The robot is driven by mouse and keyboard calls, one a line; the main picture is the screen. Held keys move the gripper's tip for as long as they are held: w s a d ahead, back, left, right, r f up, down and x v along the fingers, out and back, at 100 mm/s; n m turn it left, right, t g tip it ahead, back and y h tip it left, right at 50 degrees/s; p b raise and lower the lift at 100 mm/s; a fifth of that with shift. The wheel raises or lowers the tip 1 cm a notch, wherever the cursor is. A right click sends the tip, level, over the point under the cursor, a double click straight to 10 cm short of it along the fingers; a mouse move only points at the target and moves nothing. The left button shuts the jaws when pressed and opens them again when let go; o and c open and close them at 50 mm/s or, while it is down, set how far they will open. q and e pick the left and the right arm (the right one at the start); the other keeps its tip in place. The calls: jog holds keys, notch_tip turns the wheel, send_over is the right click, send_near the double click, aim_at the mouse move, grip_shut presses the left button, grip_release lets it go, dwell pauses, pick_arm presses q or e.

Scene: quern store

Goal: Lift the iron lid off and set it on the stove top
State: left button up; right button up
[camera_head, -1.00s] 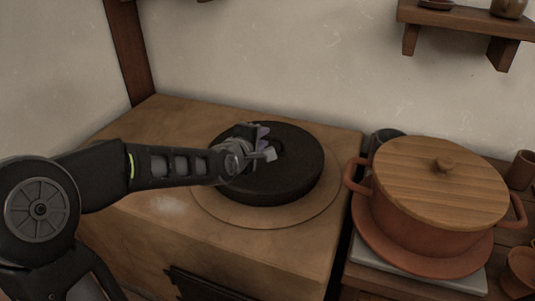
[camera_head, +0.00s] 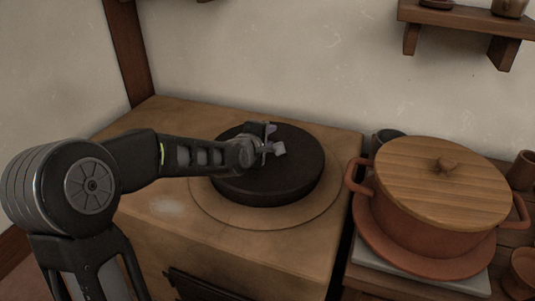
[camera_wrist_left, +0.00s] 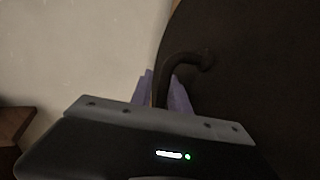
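The iron lid (camera_head: 290,160) is a dark round disc on a flat tan ring (camera_head: 325,215) on the brown stove top (camera_head: 160,125). Below its rim is a dark side; I cannot tell where lid and any vessel under it meet. My left gripper (camera_head: 274,140) is over the middle of the lid, at its handle. In the left wrist view the curved dark handle (camera_wrist_left: 186,60) runs between the two close-set purple fingers (camera_wrist_left: 161,88), which look shut on it. My right gripper is not in view.
A terracotta pot with a wooden cover (camera_head: 440,185) stands right of the stove, its left handle near the stove's edge. A dark cup (camera_head: 388,136) is behind it. A wall shelf (camera_head: 470,22) is upper right. The stove's back left is bare.

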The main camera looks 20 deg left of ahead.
pick_arm(q)
jog(key=shift+c, duration=0.4)
grip_shut()
jog(key=shift+w+r, duration=0.1)
jog(key=shift+r, duration=0.1)
dwell(0.8)
jog(key=shift+r, duration=0.2)
